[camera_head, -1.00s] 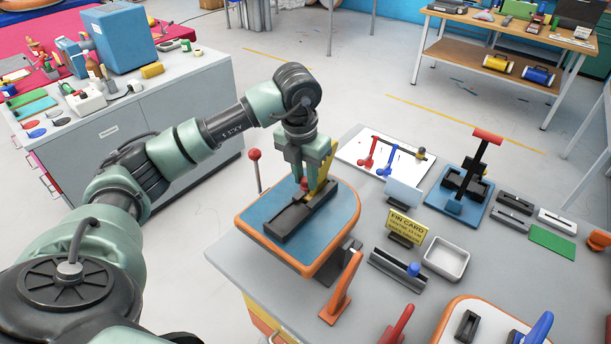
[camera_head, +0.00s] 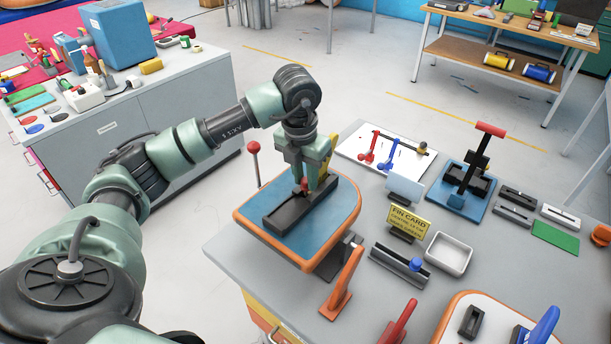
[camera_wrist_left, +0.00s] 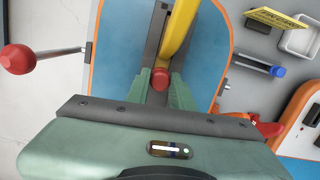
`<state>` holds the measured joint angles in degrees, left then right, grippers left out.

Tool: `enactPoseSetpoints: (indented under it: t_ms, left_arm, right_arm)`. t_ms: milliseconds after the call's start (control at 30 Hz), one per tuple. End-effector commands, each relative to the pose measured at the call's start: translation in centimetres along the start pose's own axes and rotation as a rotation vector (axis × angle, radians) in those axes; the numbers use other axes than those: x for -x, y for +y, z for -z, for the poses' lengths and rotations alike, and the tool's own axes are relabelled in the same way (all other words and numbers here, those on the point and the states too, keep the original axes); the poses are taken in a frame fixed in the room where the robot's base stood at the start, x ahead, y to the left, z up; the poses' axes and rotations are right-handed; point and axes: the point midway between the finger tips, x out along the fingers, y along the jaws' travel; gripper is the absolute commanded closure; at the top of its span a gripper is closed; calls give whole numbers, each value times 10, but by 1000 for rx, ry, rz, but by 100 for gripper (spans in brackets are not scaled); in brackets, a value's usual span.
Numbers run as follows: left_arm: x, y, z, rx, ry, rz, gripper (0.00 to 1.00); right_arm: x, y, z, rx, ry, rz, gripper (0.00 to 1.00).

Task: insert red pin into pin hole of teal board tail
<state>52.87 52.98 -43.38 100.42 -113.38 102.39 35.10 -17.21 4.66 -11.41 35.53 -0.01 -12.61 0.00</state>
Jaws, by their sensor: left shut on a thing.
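The teal board tail (camera_head: 336,206), with an orange rim, lies on the grey table's near left corner. A long black fin box (camera_head: 284,214) with a slot runs along it. A yellow fin (camera_head: 333,141) stands in the box, mostly hidden behind my gripper; it shows better in the left wrist view (camera_wrist_left: 178,28). My left gripper (camera_head: 303,186) points down over the box, shut on the red pin (camera_wrist_left: 159,78). The pin's red head shows between the fingertips at the box; its shaft and the pin hole are hidden. My right gripper is not in view.
A red-knobbed rod (camera_head: 253,148) stands beside the board's left edge; its knob is near the wrist view's left side. An orange clamp handle (camera_head: 343,286) stands in front.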

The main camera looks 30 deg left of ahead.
Motion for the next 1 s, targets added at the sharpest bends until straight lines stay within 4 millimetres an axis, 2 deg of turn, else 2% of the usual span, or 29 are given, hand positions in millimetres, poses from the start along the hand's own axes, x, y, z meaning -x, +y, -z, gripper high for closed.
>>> enactPoseSetpoints:
  t_ms: [567,600,667,1000]
  left_arm:
    - [-16,0,2,0,1,-1,100]
    - [-14,0,2,0,0,-1,69]
    - [-14,0,2,0,1,-1,52]
    - [-13,0,2,0,0,0,52]
  right_arm:
    - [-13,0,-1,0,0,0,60]
    - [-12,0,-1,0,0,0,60]
    - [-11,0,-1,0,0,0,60]
    - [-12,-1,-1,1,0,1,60]
